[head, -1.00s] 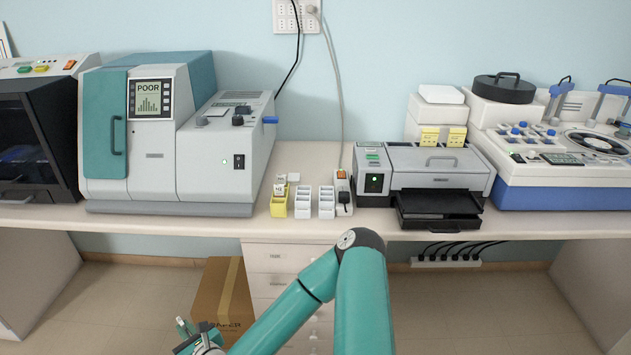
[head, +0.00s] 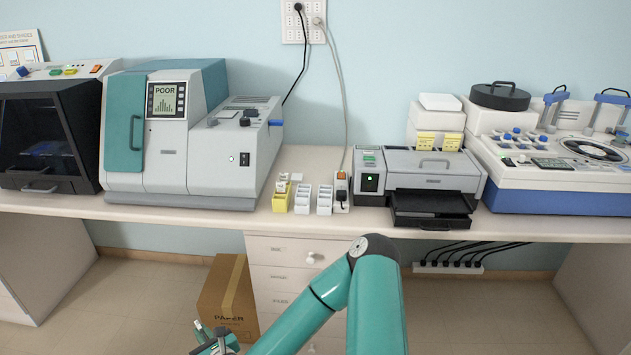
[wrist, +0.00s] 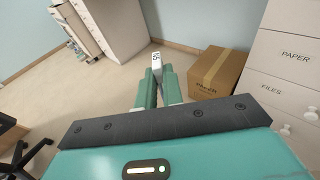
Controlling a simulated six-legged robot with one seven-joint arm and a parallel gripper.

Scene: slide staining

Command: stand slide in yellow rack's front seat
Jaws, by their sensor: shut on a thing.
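The yellow rack (head: 280,203) stands near the front edge of the bench, at the left end of a row of small racks. A pale labelled piece, seemingly a slide (head: 283,181), stands up at its rear; the front part is too small to make out. My gripper (head: 208,335) is low in front of the bench, far below the rack. In the wrist view my gripper (wrist: 157,85) is shut on a slide (wrist: 156,59) whose white, marked end sticks out past the fingertips. The rack is outside the wrist view.
Two white racks, one in the middle (head: 303,204) and one on the right (head: 324,206), stand beside the yellow one. A grey-teal machine (head: 170,185) is to their left; a power strip (head: 341,203) and printer (head: 430,180) are to their right. A cardboard box (head: 225,300) sits on the floor.

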